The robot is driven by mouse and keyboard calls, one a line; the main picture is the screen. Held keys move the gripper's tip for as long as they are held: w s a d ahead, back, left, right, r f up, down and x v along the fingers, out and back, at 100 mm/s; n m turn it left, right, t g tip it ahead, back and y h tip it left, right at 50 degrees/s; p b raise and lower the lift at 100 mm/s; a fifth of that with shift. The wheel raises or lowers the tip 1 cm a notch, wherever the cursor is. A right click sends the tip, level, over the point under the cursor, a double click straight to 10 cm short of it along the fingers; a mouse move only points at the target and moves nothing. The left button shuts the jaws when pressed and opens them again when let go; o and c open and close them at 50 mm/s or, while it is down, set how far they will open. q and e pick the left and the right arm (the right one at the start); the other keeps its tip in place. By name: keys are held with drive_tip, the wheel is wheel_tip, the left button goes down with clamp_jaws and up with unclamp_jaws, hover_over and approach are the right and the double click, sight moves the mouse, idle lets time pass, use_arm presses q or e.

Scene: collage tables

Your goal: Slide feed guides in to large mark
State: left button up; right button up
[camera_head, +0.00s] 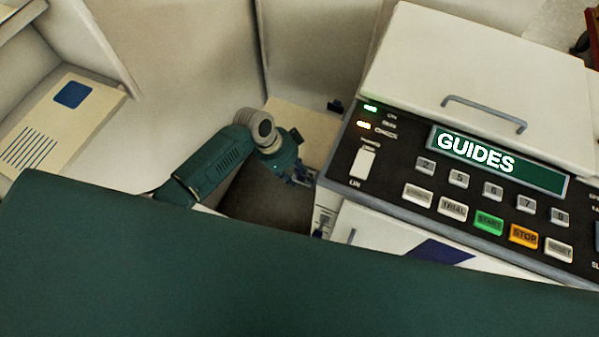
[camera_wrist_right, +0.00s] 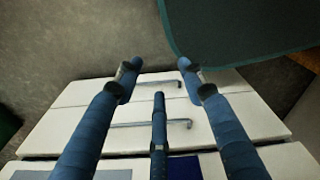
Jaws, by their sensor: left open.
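The machine (camera_head: 375,180) has a black control panel whose green display (camera_head: 500,163) reads "GUIDES". On its left side is a beige feed tray (camera_head: 305,122). A small dark blue tab (camera_head: 335,106) at the tray's far side and another (camera_head: 318,234) at its near side look like the feed guides. The large mark cannot be made out. My left gripper (camera_head: 303,179) is open, close to the machine's left side and between the two tabs; whether it touches anything is unclear. My right gripper (camera_wrist_right: 158,82) is open and empty above white drawer fronts.
The machine's white lid (camera_head: 480,75) has a grey handle. Drawers with grey handles (camera_wrist_right: 150,124) show below my right gripper. A printed sheet (camera_head: 60,122) with a blue square lies on the far left. My dark green body covers the bottom of the head view.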

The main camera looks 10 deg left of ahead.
use_arm(q)
drive_tip(key=shift+c, duration=0.2)
clamp_jaws()
drive_tip(key=shift+w+d+f+b, duration=0.1)
drive_tip(key=shift+w+b, duration=0.4)
drive_tip(key=shift+w, duration=0.1)
drive_tip(key=shift+w+d+f+b, duration=0.1)
drive_tip(key=shift+w+b, duration=0.35)
drive_tip(key=shift+w, duration=0.15)
drive_tip(key=shift+w+d+r, duration=0.1)
drive_tip(key=shift+w, duration=0.1)
drive_tip(key=shift+o, duration=0.2)
unclamp_jaws()
use_arm(e)
drive_tip(key=shift+s+a+f, duration=0.1)
drive_tip(key=shift+s+f, duration=0.5)
drive_tip(key=shift+f, duration=0.3)
use_arm(q)
drive_tip(key=shift+r, duration=0.1)
use_arm(e)
drive_tip(key=shift+s, duration=0.1)
